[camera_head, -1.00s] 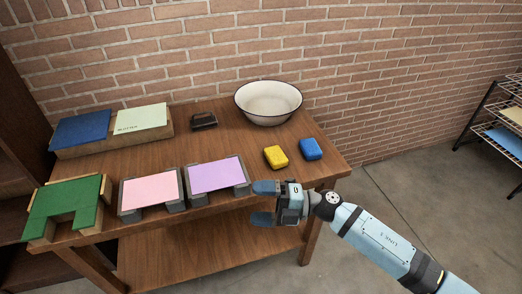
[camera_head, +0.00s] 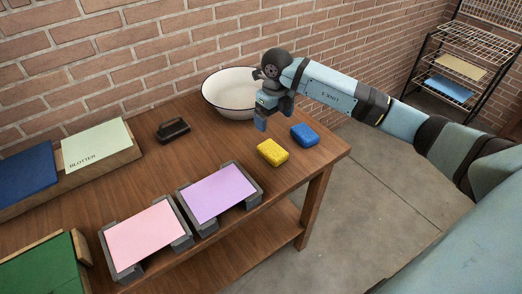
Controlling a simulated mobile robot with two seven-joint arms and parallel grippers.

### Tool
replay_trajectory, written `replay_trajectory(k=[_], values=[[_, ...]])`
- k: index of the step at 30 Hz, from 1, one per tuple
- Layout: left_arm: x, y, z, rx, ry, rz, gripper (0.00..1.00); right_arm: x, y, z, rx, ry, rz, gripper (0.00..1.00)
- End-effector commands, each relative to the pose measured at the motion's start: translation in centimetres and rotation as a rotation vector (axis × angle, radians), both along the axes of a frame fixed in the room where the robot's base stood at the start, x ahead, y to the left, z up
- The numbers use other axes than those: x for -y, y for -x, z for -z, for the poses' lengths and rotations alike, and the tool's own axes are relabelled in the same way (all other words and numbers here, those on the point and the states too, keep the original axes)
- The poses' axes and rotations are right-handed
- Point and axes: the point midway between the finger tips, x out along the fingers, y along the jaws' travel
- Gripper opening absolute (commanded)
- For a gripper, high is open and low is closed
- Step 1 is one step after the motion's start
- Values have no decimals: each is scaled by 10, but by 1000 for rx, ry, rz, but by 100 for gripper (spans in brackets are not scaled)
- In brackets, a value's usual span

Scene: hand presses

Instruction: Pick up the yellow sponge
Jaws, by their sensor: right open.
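The yellow sponge (camera_head: 272,152) lies on the wooden table (camera_head: 152,171), near its right end. A blue sponge (camera_head: 304,135) lies just to the right of it and a little farther back, apart from it. My right gripper (camera_head: 263,119) is above the table, behind the yellow sponge and in front of the white bowl, with its fingers pointing down. It is open and holds nothing that I can see. The arm reaches in from the right and the gripper covers part of the bowl. My left gripper is out of view.
The white bowl (camera_head: 222,91) stands at the back of the table. A dark block (camera_head: 172,130) lies left of it. Presses with purple (camera_head: 219,193) and pink (camera_head: 146,236) sheets stand along the front. A brick wall is behind. A wire rack (camera_head: 468,48) stands at the right.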

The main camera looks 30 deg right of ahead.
Motion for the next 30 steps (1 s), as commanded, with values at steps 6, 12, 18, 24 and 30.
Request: replay_trajectory(k=[6, 12, 18, 24, 30], values=[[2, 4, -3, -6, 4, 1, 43, 2, 1, 30, -6, 10, 4, 96], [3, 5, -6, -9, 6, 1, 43, 1, 1, 68, -4, 8, 3, 96], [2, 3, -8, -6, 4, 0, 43, 1, 0, 84, -1, 7, 2, 96], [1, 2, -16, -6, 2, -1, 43, -3, 1, 107, -4, 5, 3, 96], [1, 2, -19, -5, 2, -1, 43, -3, 0, 133, -1, 5, 3, 96]])
